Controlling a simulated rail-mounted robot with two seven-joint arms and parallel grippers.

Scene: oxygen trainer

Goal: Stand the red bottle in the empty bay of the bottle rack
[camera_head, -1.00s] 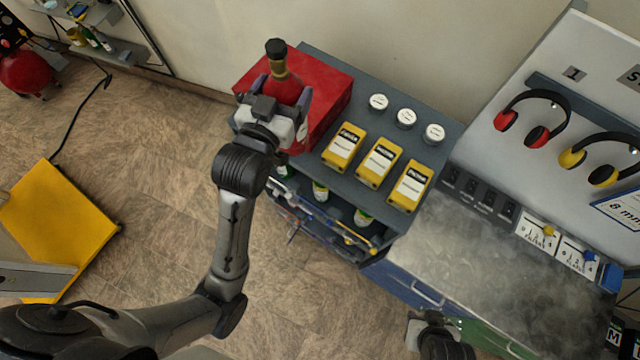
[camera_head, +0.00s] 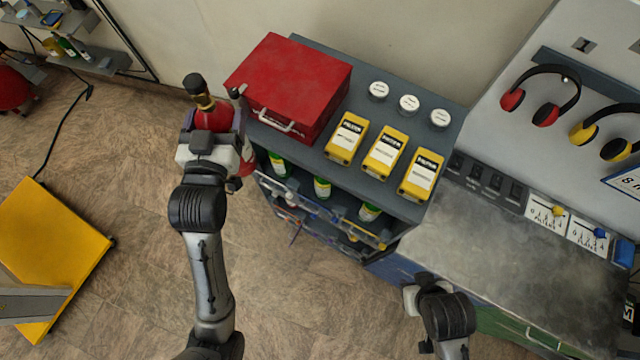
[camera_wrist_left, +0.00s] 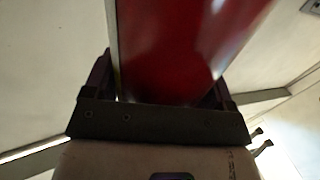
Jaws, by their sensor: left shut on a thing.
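The red bottle (camera_head: 218,118) has a black cap and a gold neck. My left gripper (camera_head: 213,110) is shut on its body and holds it in the air, left of the red case, cap toward the back. The red body also fills the upper middle of the left wrist view (camera_wrist_left: 185,50), between the fingers. The shelf unit (camera_head: 385,182) has a row of green bottles (camera_head: 322,188) under its top, which looks like the bottle rack. The top hides much of that row, and I cannot make out an empty bay. My right gripper (camera_head: 412,299) is low in the head view, its jaws unclear.
A red case (camera_head: 290,82), several yellow boxes (camera_head: 384,150) and white-lidded jars (camera_head: 409,103) stand on the unit's top. A grey workbench (camera_head: 480,240) adjoins it at right, below hanging ear defenders (camera_head: 543,95). The floor left of the unit is open up to a yellow platform (camera_head: 50,250).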

